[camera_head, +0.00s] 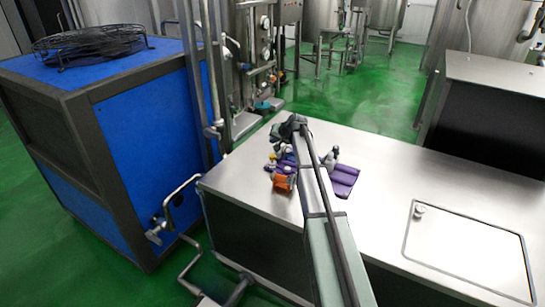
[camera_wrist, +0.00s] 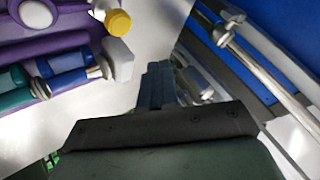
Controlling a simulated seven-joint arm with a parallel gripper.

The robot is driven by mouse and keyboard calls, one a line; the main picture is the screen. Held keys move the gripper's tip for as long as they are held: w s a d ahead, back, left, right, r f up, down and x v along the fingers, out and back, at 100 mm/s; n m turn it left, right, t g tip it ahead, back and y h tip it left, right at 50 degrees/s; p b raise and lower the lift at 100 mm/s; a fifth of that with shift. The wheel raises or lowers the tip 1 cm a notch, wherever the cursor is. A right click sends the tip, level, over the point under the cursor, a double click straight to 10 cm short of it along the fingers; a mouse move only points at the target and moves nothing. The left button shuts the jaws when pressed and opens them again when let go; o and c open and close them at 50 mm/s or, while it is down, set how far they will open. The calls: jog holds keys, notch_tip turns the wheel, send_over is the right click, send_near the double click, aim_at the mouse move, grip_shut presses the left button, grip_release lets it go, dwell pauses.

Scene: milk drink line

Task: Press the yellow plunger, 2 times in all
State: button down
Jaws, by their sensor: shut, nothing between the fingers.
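The yellow plunger (camera_wrist: 118,22) shows in the wrist view as a round yellow cap on a pale stem, up and left of my fingertips. In the head view a small yellow spot (camera_head: 271,166) beside the purple base seems to be it, partly crowded by other parts. My gripper (camera_wrist: 158,70) is shut and empty, with a visible gap between its fingertips and the plunger in the wrist picture. In the head view my gripper (camera_head: 291,127) is over the far left part of the steel counter, and my arm hides part of the purple base (camera_head: 345,178).
In the wrist view, teal (camera_wrist: 14,90) and blue (camera_wrist: 65,66) cylinders and a white round knob (camera_wrist: 35,13) sit on the purple base. An orange part (camera_head: 283,183) is at its near left. The steel counter (camera_head: 390,190) is clear to the right; a blue cabinet (camera_head: 150,120) stands left.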

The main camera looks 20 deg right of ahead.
aim_at(274, 156)
notch_tip(274, 156, up, 4)
jog(key=shift+f, duration=0.1)
dwell(0.4)
jog(key=shift+f, duration=4.4)
jog(key=shift+f, duration=1.5)
dwell(0.5)
jog(key=shift+r, duration=1.5)
